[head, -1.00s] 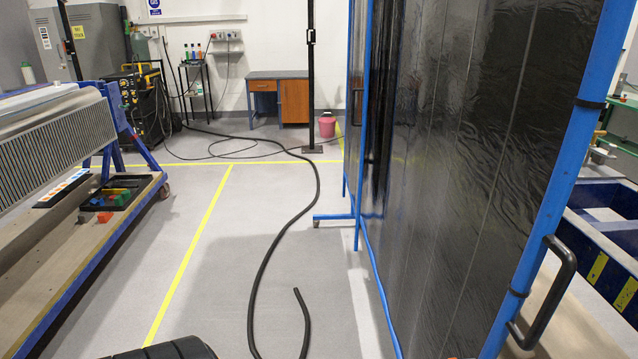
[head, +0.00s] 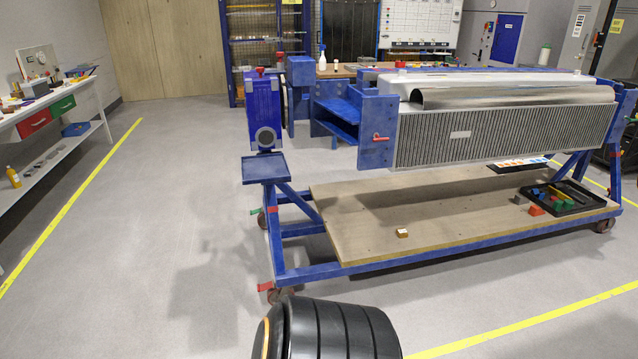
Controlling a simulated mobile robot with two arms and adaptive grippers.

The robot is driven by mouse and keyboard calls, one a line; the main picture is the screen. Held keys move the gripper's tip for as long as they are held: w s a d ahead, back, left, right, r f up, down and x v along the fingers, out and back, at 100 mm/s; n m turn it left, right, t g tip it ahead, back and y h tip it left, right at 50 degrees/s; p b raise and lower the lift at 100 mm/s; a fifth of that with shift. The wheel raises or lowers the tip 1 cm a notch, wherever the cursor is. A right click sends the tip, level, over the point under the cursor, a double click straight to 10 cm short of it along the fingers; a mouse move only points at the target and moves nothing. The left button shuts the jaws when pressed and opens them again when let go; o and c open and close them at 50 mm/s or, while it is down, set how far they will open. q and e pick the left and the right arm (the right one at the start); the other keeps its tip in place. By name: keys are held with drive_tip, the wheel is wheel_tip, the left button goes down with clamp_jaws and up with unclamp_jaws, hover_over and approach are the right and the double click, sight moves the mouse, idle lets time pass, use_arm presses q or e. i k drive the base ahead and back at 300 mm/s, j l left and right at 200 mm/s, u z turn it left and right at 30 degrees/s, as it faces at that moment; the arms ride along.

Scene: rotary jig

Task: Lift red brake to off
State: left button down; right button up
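The blue rotary jig (head: 290,235) stands on casters in the middle and right of the head view. A small red lever (head: 265,287) sticks out at the near left caster (head: 277,295), low by the floor. It looks like a brake pedal, but it is too small to tell its position for sure. A red handle (head: 381,138) sits on the jig's blue end plate, and a red knob (head: 260,71) tops the blue gearbox. Neither of my grippers shows. A black ribbed part of my own arm is at the bottom middle, close to the near caster in the picture.
The jig's wooden shelf (head: 400,215) carries a black tray (head: 556,198) with coloured parts and a small block (head: 402,233). A white workbench (head: 50,110) stands at the left. The grey floor (head: 150,230) between bench and jig is clear.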

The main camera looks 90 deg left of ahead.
sight(270, 284)
drive_tip(key=u, duration=3.2)
drive_tip(key=i+z, duration=0.1)
drive_tip(key=i, duration=0.65)
drive_tip(key=i+j+z, duration=0.1)
drive_tip(key=i, duration=0.6)
